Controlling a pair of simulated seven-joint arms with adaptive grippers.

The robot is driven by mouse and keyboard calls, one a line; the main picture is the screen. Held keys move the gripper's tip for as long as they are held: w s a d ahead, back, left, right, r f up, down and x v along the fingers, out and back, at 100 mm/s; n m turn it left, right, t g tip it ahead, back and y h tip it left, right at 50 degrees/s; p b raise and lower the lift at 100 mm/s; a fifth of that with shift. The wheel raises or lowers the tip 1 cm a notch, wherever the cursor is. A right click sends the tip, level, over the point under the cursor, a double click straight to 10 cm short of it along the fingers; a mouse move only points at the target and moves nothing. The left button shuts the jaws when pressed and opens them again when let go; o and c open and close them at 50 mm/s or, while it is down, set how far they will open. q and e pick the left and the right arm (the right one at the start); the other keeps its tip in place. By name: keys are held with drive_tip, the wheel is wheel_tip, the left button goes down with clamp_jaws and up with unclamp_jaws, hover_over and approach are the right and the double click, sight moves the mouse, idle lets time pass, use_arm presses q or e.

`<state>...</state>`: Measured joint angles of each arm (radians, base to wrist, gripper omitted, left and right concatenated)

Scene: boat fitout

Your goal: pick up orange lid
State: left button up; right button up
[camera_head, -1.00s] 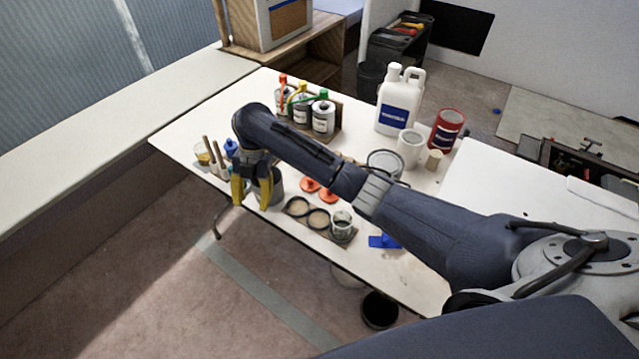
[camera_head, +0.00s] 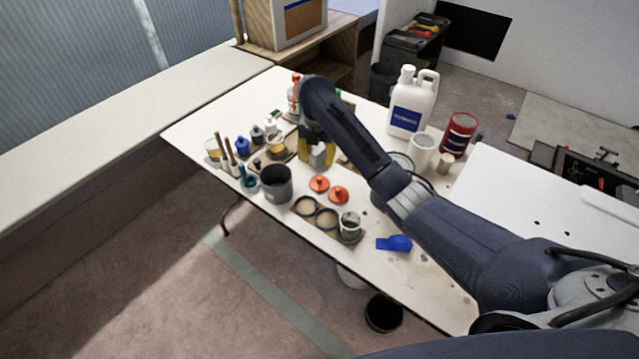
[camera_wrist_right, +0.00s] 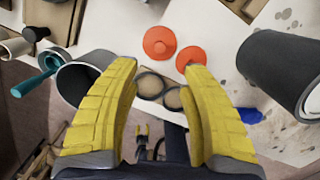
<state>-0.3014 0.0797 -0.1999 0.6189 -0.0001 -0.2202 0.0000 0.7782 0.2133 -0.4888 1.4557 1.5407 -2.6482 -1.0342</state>
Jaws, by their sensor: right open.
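Two orange lids lie on the white table. The left orange lid (camera_head: 319,184) and the right orange lid (camera_head: 338,195) are close together, each with a small knob on top. They also show in the right wrist view, one lid (camera_wrist_right: 159,42) nearly centred beyond the fingers and the other lid (camera_wrist_right: 190,57) to its right. My right gripper (camera_head: 317,158) is open and empty, above the table just behind the lids in the head view. Its yellow fingers frame the lids in the wrist view, without touching them. My left gripper is out of view.
A dark grey cup (camera_head: 276,184) stands left of the lids. A holder with round openings (camera_head: 305,205) and a small jar (camera_head: 349,226) sit in front. A blue item (camera_head: 394,243) lies to the right. A white jug (camera_head: 411,105) and red can (camera_head: 458,134) stand behind.

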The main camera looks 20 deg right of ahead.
sight(319, 178)
drive_tip(key=shift+w+d+f, duration=0.1)
drive_tip(key=shift+w+f, duration=0.05)
drive_tip(key=shift+f, duration=1.8)
drive_tip(key=shift+w+d+f, duration=0.1)
drive_tip(key=shift+w+f, duration=0.1)
drive_tip(key=shift+f, duration=1.75)
drive_tip(key=shift+w+d+f, duration=0.1)
drive_tip(key=shift+w+f, duration=0.05)
drive_tip(key=shift+f, duration=1.8)
clamp_jaws()
